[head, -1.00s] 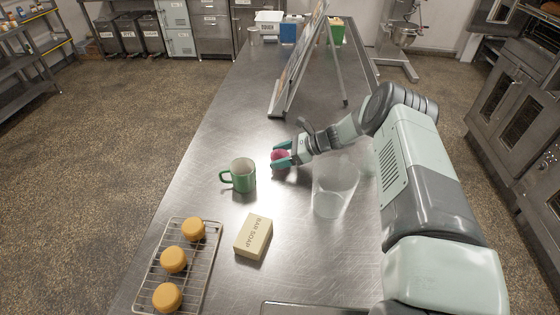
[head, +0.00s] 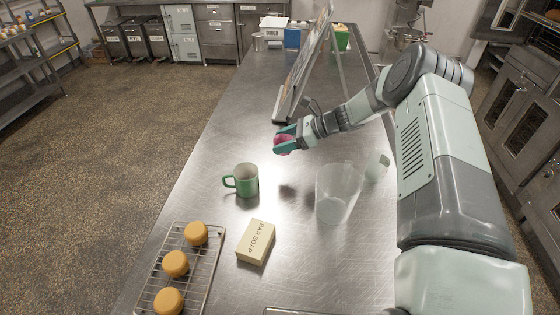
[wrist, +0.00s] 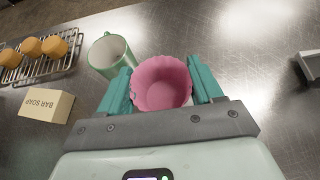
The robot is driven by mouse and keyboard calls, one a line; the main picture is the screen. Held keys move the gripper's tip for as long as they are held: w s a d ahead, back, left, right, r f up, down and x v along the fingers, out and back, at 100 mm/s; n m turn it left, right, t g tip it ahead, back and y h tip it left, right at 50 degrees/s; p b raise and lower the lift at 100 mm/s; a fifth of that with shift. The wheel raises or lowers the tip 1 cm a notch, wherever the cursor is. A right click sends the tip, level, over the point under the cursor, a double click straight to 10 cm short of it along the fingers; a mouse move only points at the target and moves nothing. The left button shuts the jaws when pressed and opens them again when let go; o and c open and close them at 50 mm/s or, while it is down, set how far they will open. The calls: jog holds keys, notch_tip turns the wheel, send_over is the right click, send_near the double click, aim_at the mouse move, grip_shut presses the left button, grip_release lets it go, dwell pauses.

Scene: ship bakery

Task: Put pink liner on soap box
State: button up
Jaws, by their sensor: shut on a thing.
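The pink liner (wrist: 160,84) is a small fluted cup, held between the teal fingers of my gripper (wrist: 162,88) in the wrist view. In the head view my gripper (head: 284,140) is shut on the pink liner (head: 283,146), raised above the table behind the green mug. The soap box (head: 255,242) is a cream block marked BAR SOAP, lying flat on the table nearer the camera. It also shows at the left of the wrist view (wrist: 47,105), with nothing on top of it. My gripper is well apart from it.
A green mug (head: 246,181) stands between my gripper and the soap box. A clear tub (head: 337,192) stands to the right. A wire rack (head: 207,262) with orange cakes (head: 175,263) lies left of the soap box. A leaning board (head: 300,70) stands behind my gripper.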

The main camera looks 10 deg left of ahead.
jog(key=s+a+r+g, duration=0.1)
jog(key=s+a+r, duration=0.2)
jog(key=s, duration=0.8)
jog(key=n+g, duration=0.1)
jog(key=n, duration=0.1)
send_over(256, 237)
notch_tip(256, 237, down, 3)
jog(key=shift+f, duration=2.3)
jog(key=shift+f, duration=0.15)
jog(key=o, duration=0.7)
jog(key=shift+c, duration=0.2)
